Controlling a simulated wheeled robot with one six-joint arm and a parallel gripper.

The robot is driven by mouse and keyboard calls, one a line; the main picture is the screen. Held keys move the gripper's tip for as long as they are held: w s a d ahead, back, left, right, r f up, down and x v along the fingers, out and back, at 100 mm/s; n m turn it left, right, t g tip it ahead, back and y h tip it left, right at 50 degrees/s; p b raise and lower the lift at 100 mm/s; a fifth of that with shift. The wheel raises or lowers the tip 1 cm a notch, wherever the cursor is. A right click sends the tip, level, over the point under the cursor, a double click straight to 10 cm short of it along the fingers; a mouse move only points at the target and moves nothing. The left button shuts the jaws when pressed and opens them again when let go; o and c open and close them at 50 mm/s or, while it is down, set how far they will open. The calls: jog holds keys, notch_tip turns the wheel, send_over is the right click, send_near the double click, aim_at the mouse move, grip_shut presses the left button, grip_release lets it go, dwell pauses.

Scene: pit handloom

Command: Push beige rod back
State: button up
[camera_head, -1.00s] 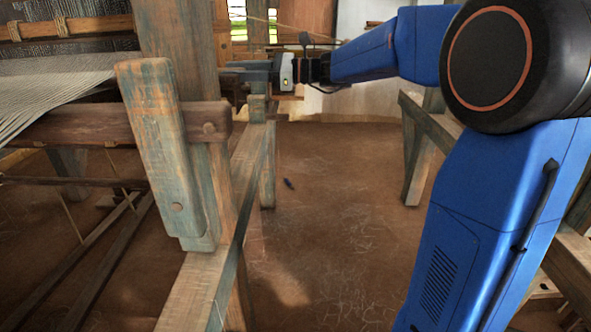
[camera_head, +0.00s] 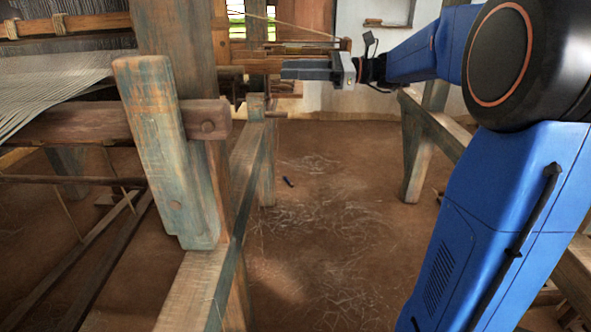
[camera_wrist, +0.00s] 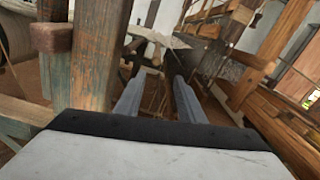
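My gripper (camera_head: 284,69) points left beside the loom's tall front post, with clear space between its tips and that post. In the wrist view its two grey-blue fingers (camera_wrist: 158,102) stand apart with nothing held between them. A short beige rod (camera_head: 277,115) sticks out to the right from a smaller post, below and behind my gripper in the picture. I cannot tell for certain that this is the task's rod. Thin pale rods or cords also show beyond the fingers in the wrist view, too small to tell apart.
The tall weathered post (camera_head: 165,50) and a slanted board (camera_head: 165,150) stand at left, beside the pale warp threads (camera_head: 60,85). A low rail (camera_head: 245,180) runs away from me. The earth floor (camera_head: 340,210) to its right is mostly open, with a small dark object (camera_head: 288,182).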

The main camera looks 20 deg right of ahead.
jog(key=s+a+f+n+g+h, duration=0.1)
jog(key=s+a+f+n+h, duration=0.2)
jog(key=s+f, duration=0.5)
jog(key=s+a+f+n+g+h, duration=0.2)
jog(key=s+f+n+h, duration=0.3)
jog(key=s+f, duration=0.4)
jog(key=shift+s+a+n+h, duration=0.35)
jog(key=shift+s+a, duration=0.2)
jog(key=shift+s, duration=0.5)
jog(key=m+t+y, duration=0.3)
jog(key=m+y, duration=0.6)
send_near(224, 70)
jog(key=x, duration=0.6)
jog(key=w+x, duration=0.1)
jog(key=x, duration=0.3)
jog(key=shift+f, duration=0.15)
jog(key=shift+c, duration=0.6)
